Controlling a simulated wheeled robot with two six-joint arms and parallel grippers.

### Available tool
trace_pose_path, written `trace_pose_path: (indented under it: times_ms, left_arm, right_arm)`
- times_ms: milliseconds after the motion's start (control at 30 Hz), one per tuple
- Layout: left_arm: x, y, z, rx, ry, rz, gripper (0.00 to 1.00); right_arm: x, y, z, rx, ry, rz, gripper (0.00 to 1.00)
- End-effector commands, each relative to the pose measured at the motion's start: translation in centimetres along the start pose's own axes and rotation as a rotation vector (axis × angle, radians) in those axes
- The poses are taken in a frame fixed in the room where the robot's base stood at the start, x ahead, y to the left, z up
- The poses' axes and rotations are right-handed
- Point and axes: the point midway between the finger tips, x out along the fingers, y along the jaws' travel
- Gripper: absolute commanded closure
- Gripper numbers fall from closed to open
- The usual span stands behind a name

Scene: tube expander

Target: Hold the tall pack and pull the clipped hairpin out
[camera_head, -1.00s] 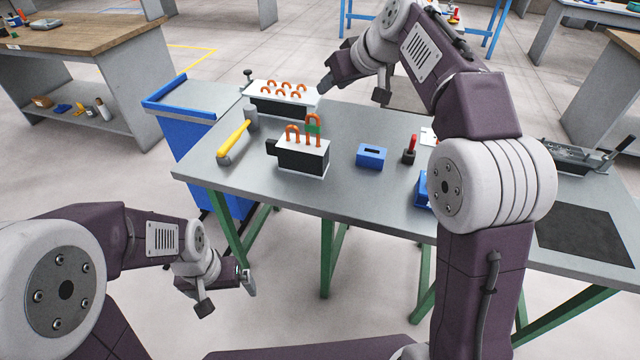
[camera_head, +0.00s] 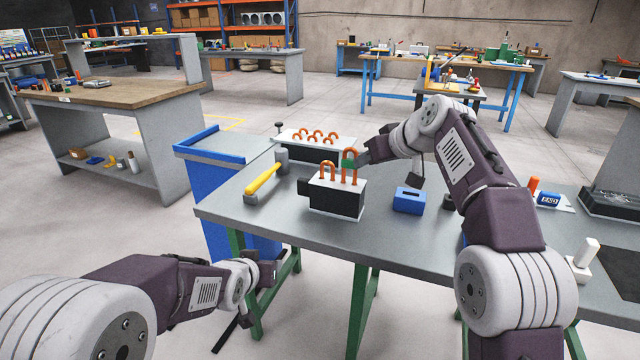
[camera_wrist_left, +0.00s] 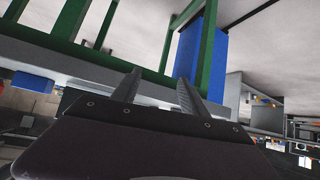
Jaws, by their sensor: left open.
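The tall pack (camera_head: 336,200) stands upright on the grey bench in the head view. It is a black block with a white top and a dark tab on its left side. Orange hairpins stand up from its top. The clipped hairpin (camera_head: 350,152) is at the back right with a green clip (camera_head: 347,162) on it. My right gripper (camera_head: 367,157) is right beside the clip; whether it touches or is closed cannot be told. My left gripper (camera_head: 268,273) is open and empty, low in front of the bench's left end. Its two spread fingers show in the left wrist view (camera_wrist_left: 157,88).
Behind is a lower pack (camera_head: 290,140) with several orange hairpins. A yellow-handled hammer (camera_head: 262,180) lies left of the tall pack. A blue slotted block (camera_head: 409,200) stands to its right. A blue cabinet (camera_head: 215,190) adjoins the bench's left end; green legs (camera_head: 362,300) stand below.

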Motion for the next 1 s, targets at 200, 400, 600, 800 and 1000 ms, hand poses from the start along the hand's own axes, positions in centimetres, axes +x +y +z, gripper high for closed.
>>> trace_pose_path:
  times_ms: [200,400,600,800,1000]
  left_arm:
    - [0.6,4.3,-14.6,0.061,0.463,0.115,0.49]
    - [0.9,10.1,-21.4,0.124,0.713,0.244,0.49]
    - [2.8,11.6,-19.8,0.132,0.671,0.267,0.49]
    - [3.7,12.0,-20.5,0.132,0.67,0.267,0.49]
    - [6.8,13.1,-22.9,0.132,0.67,0.267,0.49]
  right_arm:
    - [0.0,0.0,0.0,0.0,0.0,0.0,0.64]
    - [0.0,0.0,0.0,0.0,0.0,0.0,0.64]
    - [0.0,0.0,0.0,0.0,0.0,0.0,0.64]
    - [0.0,0.0,0.0,0.0,0.0,0.0,0.64]
    - [0.0,0.0,0.0,0.0,0.0,0.0,0.64]
